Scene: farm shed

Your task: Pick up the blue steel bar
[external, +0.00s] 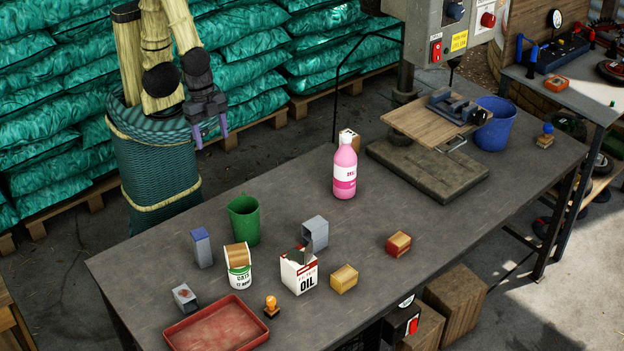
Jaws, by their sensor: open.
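An upright rectangular bar (202,249), blue on top with blue-grey sides, stands near the left edge of the grey table; it looks like the blue steel bar. My gripper (211,133) hangs above and behind the table's left side, its purple fingers pointing down. It is open and empty, well above the bar and apart from it.
Close to the bar are a green jug (244,221), an oats can (238,268), a small grey block (185,297) and a red tray (218,329). An oil carton (299,274), a grey hollow block (315,233) and a pink bottle (345,170) stand further right.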

